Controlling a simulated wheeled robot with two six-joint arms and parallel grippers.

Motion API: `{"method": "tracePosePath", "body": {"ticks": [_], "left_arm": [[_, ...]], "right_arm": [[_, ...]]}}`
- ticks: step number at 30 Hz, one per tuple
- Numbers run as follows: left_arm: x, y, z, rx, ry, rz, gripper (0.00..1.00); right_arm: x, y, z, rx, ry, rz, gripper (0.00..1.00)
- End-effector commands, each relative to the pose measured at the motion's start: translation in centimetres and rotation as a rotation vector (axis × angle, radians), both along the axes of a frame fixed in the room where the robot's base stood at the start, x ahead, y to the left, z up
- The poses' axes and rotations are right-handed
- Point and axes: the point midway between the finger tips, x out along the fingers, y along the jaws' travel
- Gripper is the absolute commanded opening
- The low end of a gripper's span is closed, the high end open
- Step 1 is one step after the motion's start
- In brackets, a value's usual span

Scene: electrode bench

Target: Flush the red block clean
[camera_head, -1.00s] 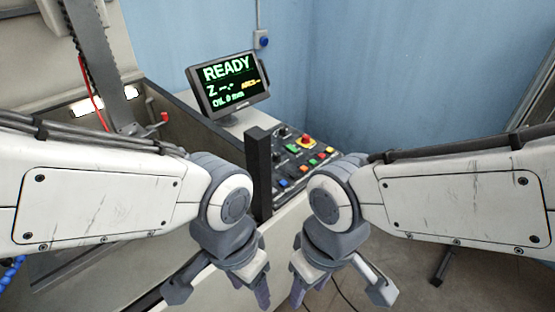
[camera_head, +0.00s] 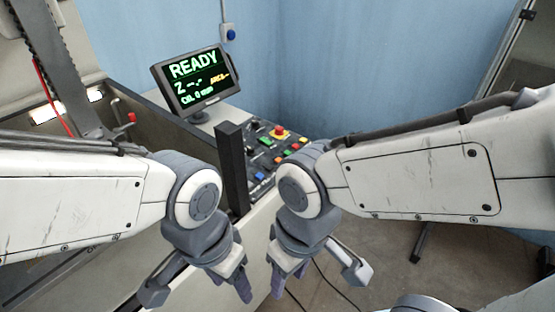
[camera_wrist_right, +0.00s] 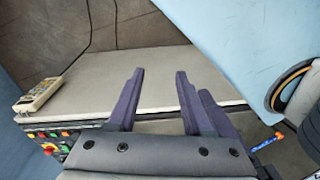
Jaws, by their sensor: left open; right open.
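I cannot make out a red block in either view. My left gripper (camera_head: 198,290) is open and empty at the bottom of the head view, in front of the machine. My right gripper (camera_head: 318,280) is open and empty beside it to the right. In the right wrist view the right gripper (camera_wrist_right: 158,92) shows its dark fingers apart, over a pale flat surface (camera_wrist_right: 120,68), with nothing between them. A blue hose piece with an orange tip (camera_wrist_right: 278,136) lies at the right of that view.
A monitor (camera_head: 196,80) reading READY stands behind a button panel (camera_head: 275,148). A dark upright post (camera_head: 231,165) stands beside the panel. A small red-ended lever (camera_head: 131,118) is at the left. A handheld keypad (camera_wrist_right: 37,96) lies by the panel. Floor at right is mostly clear.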

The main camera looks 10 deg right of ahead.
Motion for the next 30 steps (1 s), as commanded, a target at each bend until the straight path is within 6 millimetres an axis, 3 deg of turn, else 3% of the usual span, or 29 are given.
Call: {"method": "tracePosePath", "body": {"ticks": [9,11,13,14,30], "left_arm": [[0.0,0.0,0.0,0.0,0.0,0.0,0.59],[0.0,0.0,0.0,0.0,0.0,0.0,0.59],[0.0,0.0,0.0,0.0,0.0,0.0,0.59],[0.0,0.0,0.0,0.0,0.0,0.0,0.59],[0.0,0.0,0.0,0.0,0.0,0.0,0.59]], "right_arm": [[0.0,0.0,0.0,0.0,0.0,0.0,0.5],[0.0,0.0,0.0,0.0,0.0,0.0,0.31],[0.0,0.0,0.0,0.0,0.0,0.0,0.04],[0.0,0.0,0.0,0.0,0.0,0.0,0.0],[0.0,0.0,0.0,0.0,0.0,0.0,0.0]]}}
